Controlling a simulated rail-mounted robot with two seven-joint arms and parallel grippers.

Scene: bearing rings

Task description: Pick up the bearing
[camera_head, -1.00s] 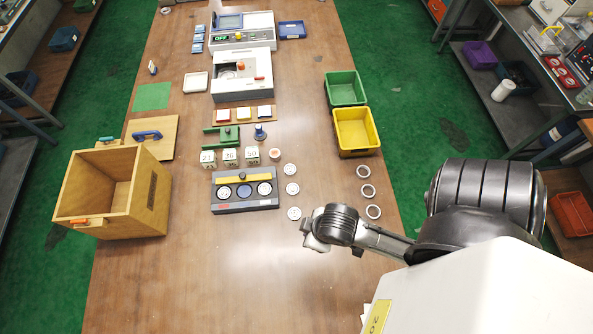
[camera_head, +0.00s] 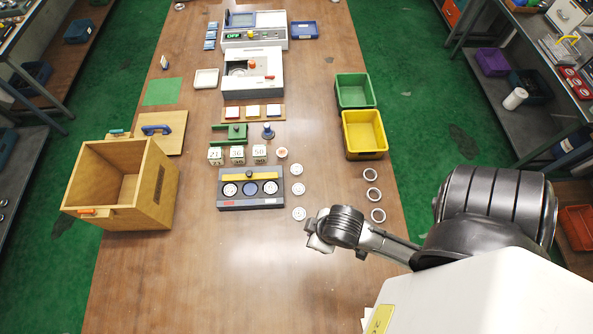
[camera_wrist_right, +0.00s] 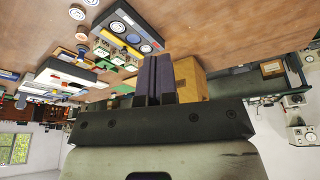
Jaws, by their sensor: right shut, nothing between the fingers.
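Three white disc-like bearings stand in a column on the table right of the grey fixture, at the top (camera_head: 296,169), middle (camera_head: 298,188) and bottom (camera_head: 299,213). Three open rings lie farther right: upper (camera_head: 370,174), middle (camera_head: 373,194) and lower (camera_head: 378,215). My right gripper (camera_head: 318,243) is just below the bottom disc, apart from it in the picture. In the right wrist view its two dark fingers (camera_wrist_right: 155,80) are shut together with nothing between them. My left gripper is not in view.
The grey fixture (camera_head: 251,203) holds several round parts under a yellow bar. A wooden box (camera_head: 91,206) stands at left. Yellow (camera_head: 363,154) and green bins (camera_head: 354,107) stand at the right edge. The front of the table is clear.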

